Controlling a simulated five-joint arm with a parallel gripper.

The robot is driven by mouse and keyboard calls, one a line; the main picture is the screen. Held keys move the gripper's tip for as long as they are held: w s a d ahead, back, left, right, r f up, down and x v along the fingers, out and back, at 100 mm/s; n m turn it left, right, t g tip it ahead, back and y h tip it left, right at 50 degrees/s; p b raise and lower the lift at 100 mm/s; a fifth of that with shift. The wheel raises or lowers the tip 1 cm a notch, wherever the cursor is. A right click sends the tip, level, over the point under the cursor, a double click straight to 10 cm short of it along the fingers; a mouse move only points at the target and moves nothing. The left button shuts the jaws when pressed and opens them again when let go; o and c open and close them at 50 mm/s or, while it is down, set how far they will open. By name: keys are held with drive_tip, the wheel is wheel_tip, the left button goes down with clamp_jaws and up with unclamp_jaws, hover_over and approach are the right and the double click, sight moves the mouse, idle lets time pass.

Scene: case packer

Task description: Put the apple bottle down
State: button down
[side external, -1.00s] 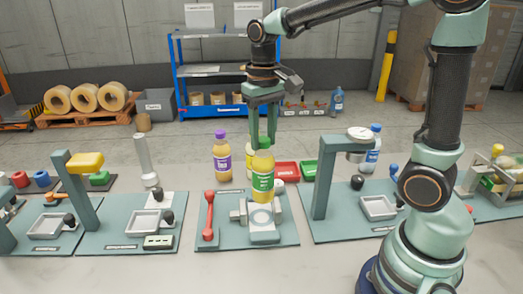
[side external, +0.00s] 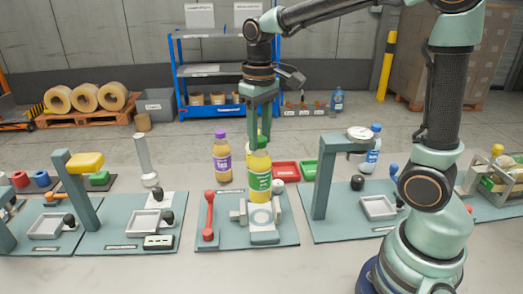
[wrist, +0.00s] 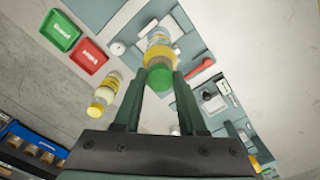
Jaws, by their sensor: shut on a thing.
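The apple bottle (side external: 259,179), yellow with a green label and green cap, stands about upright at the rear of the middle fixture (side external: 264,238). My gripper (side external: 258,138) comes straight down from above and is shut on the bottle's top. In the wrist view the green cap (wrist: 160,77) sits between my gripper's fingers (wrist: 161,72), with the bottle body foreshortened beyond it. I cannot tell whether the bottle's base touches the fixture or hangs just above it.
A purple-labelled bottle (side external: 222,158) stands to the left behind the fixture. A yellow-capped bottle (wrist: 103,98) stands near my gripper in the wrist view. A red tray (side external: 286,171) and green tray (side external: 309,170) lie behind. A red-handled lever (side external: 209,215) stands at the fixture's left.

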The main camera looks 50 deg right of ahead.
drive_tip(key=w+d+r+m, duration=0.25)
drive_tip(key=d+r, duration=0.35)
drive_tip(key=d, duration=0.4)
drive_tip(key=w+d+r+m, duration=0.1)
drive_tip(key=w+d+r, duration=0.3)
drive_tip(key=d+r, duration=0.5)
wheel_tip(320, 180, down, 22)
drive_tip(key=d, duration=0.2)
drive_tip(key=shift+w, duration=0.15)
drive_tip(key=shift+f+n, duration=0.1)
drive_tip(key=shift+n, duration=0.15)
drive_tip(key=shift+f, duration=0.1)
drive_tip(key=shift+c, duration=2.4)
unclamp_jaws()
